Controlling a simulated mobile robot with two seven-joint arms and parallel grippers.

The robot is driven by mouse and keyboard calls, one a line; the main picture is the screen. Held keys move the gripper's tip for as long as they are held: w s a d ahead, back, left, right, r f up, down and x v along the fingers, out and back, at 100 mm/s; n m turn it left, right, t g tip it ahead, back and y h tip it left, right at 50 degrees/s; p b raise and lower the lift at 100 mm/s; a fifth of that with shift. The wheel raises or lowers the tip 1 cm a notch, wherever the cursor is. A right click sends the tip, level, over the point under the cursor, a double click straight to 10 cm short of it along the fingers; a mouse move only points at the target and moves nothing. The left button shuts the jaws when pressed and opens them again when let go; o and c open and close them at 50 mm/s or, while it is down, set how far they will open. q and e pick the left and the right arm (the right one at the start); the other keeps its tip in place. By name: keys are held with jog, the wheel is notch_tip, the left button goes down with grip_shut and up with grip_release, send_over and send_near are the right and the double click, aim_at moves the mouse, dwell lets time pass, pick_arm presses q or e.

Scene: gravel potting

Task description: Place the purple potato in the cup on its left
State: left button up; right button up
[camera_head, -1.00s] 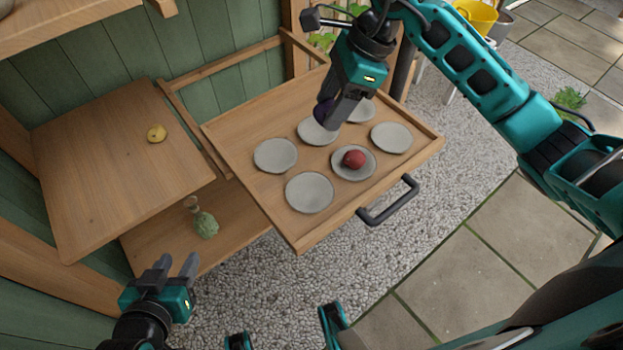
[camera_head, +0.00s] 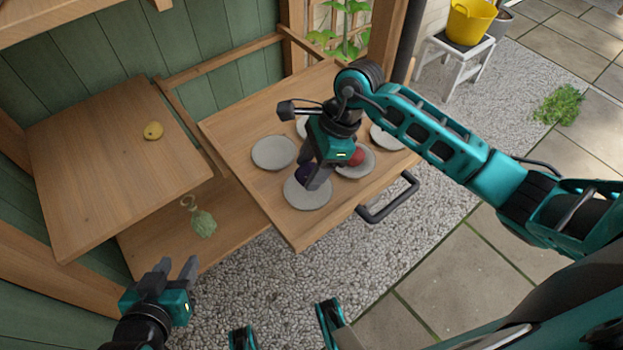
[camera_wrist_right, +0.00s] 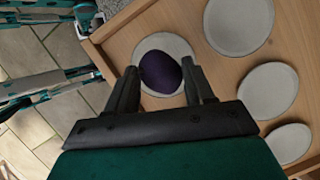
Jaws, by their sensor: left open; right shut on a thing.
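My right gripper (camera_head: 316,182) is shut on the purple potato (camera_head: 304,172), a dark oval. In the right wrist view the potato (camera_wrist_right: 161,73) sits between the two fingers, in front of a round grey dish (camera_wrist_right: 164,41). In the head view it is over the front-left shallow grey dish (camera_head: 308,199); the gap below it is hard to judge. A red round item (camera_head: 356,157) lies in the dish (camera_head: 354,173) to the right, partly hidden by my gripper. My left gripper (camera_head: 178,267) is open and empty at the lower left.
Other dishes there, at left (camera_head: 273,152) and right (camera_head: 387,139), look empty. A yellow item (camera_head: 153,131) lies on the shelf at left. A green tassel-like item (camera_head: 203,222) is below it.

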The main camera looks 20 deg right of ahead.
jog(key=shift+f+b, duration=0.45)
jog(key=shift+f, duration=1.65)
jog(key=shift+f, duration=0.15)
jog(key=o, duration=0.8)
jog(key=shift+d+r, duration=0.1)
jog(key=shift+r, duration=0.25)
jog(key=p+v, duration=0.2)
jog(key=v, duration=0.9)
jog(key=shift+d+r, duration=0.15)
jog(key=shift+r, duration=0.1)
